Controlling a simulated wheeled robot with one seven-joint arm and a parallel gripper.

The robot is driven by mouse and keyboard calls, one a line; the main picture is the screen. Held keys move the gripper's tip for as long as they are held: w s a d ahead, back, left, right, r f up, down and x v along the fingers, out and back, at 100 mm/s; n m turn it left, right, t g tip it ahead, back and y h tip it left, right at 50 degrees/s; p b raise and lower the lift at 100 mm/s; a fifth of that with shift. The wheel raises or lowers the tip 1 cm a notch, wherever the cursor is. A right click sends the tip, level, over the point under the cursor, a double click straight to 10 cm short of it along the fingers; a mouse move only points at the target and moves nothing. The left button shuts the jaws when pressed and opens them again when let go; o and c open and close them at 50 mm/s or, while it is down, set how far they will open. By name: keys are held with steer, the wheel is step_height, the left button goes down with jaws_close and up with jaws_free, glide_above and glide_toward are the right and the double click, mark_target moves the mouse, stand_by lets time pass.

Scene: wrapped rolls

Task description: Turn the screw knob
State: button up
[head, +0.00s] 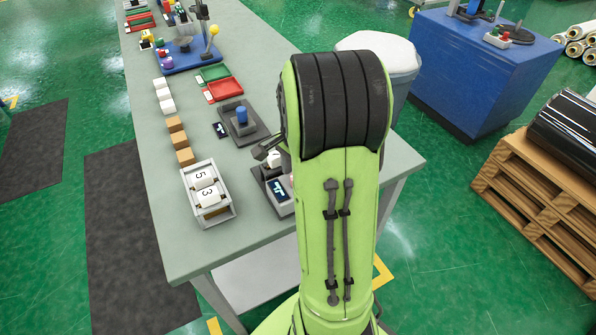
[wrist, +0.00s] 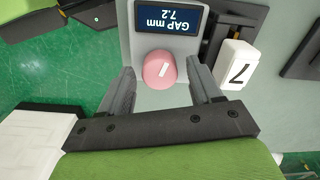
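The screw knob (wrist: 157,70) is round and pink with a short white mark on its face. It sits on a grey device (wrist: 142,38) below a dark display (wrist: 170,18) reading "GAP mm 7.2". My gripper (wrist: 161,82) is open, with one finger on each side of the knob. Gaps show between the knob and both fingers. In the head view the display (head: 279,189) shows beside my arm, which covers most of the device. The fingertips are hard to make out there.
A white block marked 7 (wrist: 235,66) stands close beside the right finger in the wrist view. A tray (head: 212,214) with numbered white rolls stands left of the device. A fixture with a blue cylinder (head: 241,115) stands behind it. The table's front (head: 215,258) is bare.

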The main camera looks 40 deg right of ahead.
step_height(320, 180, up, 16)
steer(key=p, duration=0.5)
steer(key=shift+f, duration=0.15)
steer(key=s+a+n+t, duration=0.2)
steer(key=s+a+n, duration=0.3)
steer(key=a+n, duration=0.4)
steer(key=s+a+n+t, duration=0.3)
steer(key=s+a+n, duration=0.3)
steer(key=a+n, duration=0.3)
steer(key=shift+s+a+r+t, duration=0.2)
steer(key=shift+a+r+t, duration=0.1)
steer(key=shift+a, duration=0.8)
steer(key=shift+d, duration=0.1)
